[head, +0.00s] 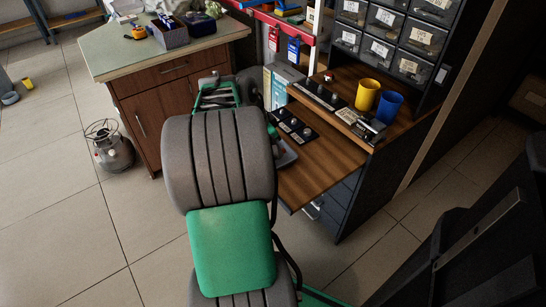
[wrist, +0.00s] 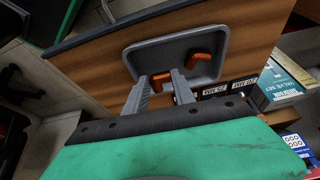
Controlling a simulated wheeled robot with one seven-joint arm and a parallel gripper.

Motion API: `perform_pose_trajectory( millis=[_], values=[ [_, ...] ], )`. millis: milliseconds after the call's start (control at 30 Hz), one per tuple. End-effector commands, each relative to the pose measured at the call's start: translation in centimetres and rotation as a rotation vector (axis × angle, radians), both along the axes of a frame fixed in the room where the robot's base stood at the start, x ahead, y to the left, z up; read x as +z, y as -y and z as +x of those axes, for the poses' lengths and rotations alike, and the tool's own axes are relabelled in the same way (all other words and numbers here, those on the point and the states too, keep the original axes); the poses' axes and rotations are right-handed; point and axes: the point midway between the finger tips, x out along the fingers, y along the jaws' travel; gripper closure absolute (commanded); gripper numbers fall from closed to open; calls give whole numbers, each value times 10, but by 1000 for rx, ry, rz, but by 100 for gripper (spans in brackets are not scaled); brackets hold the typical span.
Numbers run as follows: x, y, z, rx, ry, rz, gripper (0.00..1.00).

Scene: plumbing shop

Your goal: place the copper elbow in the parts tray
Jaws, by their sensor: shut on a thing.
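In the wrist view my gripper (wrist: 161,76) has its two grey fingers on either side of a small orange-brown copper elbow (wrist: 161,82) and is shut on it. The fingers mostly hide its shape. The grey parts tray (wrist: 150,57) lies just beyond the fingertips on the wooden worktop. Another copper-coloured bent piece (wrist: 206,61) shows in the tray, to the right of the fingers. I cannot tell the height of the held elbow over the tray. In the head view my arm hides the gripper and most of the tray (head: 286,156).
The wooden bench (head: 325,172) holds a strip of dark fittings (head: 294,128), a yellow cup (head: 367,94) and a blue cup (head: 388,107). Labelled drawers (head: 384,18) rise behind. Boxes (wrist: 278,88) stand close on the right in the wrist view. A cabinet (head: 165,98) stands left.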

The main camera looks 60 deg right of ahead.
Motion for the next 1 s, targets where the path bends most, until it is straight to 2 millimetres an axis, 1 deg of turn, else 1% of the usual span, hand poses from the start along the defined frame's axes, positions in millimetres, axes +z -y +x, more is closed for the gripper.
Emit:
perform_pose_trajectory(
  millis=[33,100,333,467,500,600,833,933,1000],
  values=[
    [-17,-2,-1,-1,-2,4,100],
    [-27,-2,-1,-1,-1,2,100],
    [-26,-2,-1,0,1,1,100],
    [-30,-2,-1,1,0,2,100],
    [-30,-2,-1,1,0,2,68],
    [-29,-2,-1,1,0,2,60],
    [-28,-2,-1,1,0,2,60],
    [-20,-3,0,1,1,1,60],
    [-9,-7,3,2,1,1,60]
  ],
)
